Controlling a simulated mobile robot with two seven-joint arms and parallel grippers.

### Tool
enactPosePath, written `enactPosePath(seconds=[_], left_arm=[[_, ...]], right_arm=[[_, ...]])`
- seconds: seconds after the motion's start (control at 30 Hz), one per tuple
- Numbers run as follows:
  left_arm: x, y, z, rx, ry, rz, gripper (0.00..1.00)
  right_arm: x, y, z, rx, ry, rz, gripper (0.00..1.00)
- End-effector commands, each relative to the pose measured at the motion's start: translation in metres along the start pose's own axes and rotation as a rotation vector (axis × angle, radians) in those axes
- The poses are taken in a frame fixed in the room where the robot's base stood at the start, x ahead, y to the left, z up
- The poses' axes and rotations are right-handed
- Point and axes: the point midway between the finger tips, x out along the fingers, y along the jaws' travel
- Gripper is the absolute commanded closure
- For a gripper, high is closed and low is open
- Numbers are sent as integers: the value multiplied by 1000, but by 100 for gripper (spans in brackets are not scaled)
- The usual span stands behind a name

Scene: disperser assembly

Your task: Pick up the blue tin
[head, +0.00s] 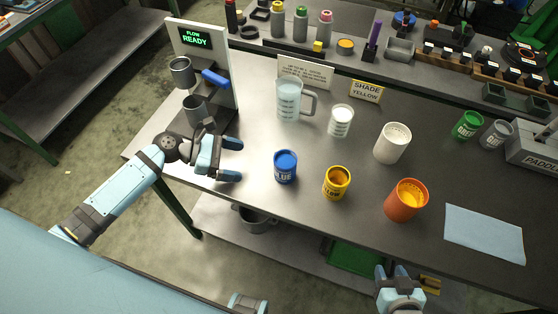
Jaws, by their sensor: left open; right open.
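The blue tin (286,168) stands upright on the grey metal bench, left of a yellow tin (336,183). Its label reads "BLUE". My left gripper (236,159) is open and empty to the left of the blue tin, its fingers pointing right toward it with a gap between. My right gripper (394,272) is open at the bottom of the view, in front of the bench edge and well away from the blue tin.
A flow stand (204,75) with a blue lever is behind my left gripper. A clear jug (289,98), a small glass (341,121), a white cup (392,143) and an orange cup (406,200) stand around. A blue cloth (484,234) lies right.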

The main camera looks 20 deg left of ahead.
Motion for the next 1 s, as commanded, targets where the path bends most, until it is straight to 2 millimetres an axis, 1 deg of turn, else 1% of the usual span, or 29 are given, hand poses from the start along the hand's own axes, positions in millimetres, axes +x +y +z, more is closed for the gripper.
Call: enactPosePath(seconds=[0.07, 0.3, 0.4, 0.67, 0.8, 0.9, 1.0], left_arm=[[9, 0, 2, -6, -5, -3, 11], [56, 0, 3, -3, -4, -2, 11], [72, 0, 2, -4, -3, -2, 11], [92, 1, 3, -2, -2, -2, 11], [113, 6, 6, -2, -3, -1, 11], [127, 6, 5, -2, -3, -2, 11], [134, 6, 4, -1, 0, -1, 11]], right_arm=[[-1, 0, -1, -1, 0, 1, 57], [-4, 4, -2, -4, -3, 5, 57], [-4, 4, -3, -5, -4, 6, 57], [-5, 4, -4, -4, -4, 5, 57], [-7, 2, -8, -2, -4, 4, 57], [-7, 1, -8, -1, -4, 2, 57], [-8, 1, -9, -1, -4, 2, 57]])
